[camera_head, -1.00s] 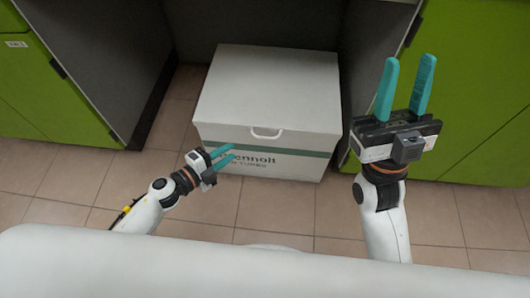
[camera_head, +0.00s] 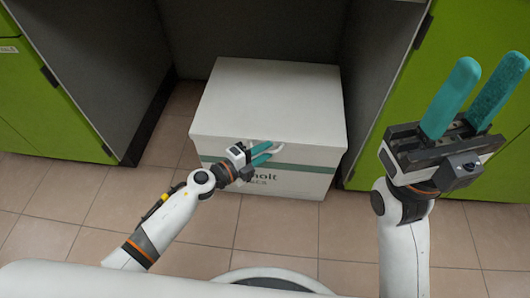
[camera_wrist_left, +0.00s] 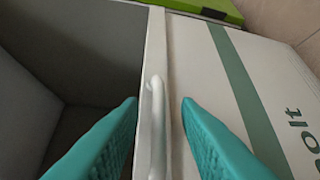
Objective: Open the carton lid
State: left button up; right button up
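The white carton (camera_head: 312,184), with a green stripe and dark lettering on its front, stands on the floor in the recess. Its flat lid (camera_head: 270,100) is closed. A white loop handle (camera_head: 281,147) sits at the lid's front edge, partly hidden by my fingers in the head view. My left gripper (camera_head: 268,152) is open at the handle. In the left wrist view the handle (camera_wrist_left: 156,125) appears between the two teal fingers (camera_wrist_left: 160,105); I cannot tell whether they touch it. My right gripper (camera_head: 492,64) is open and empty, raised to the right of the carton.
Dark panels flank the carton, with green cabinets at the left (camera_head: 45,110) and right (camera_head: 440,110). The tiled floor (camera_head: 280,232) in front of the carton is mostly clear. The dark recess behind the lid looks empty.

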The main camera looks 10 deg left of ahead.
pick_arm(q)
jog(key=shift+w+d, duration=0.25)
jog(key=shift+c, duration=0.5)
grip_shut()
jog(key=shift+r+p, duration=0.2)
jog(key=shift+p, duration=0.25)
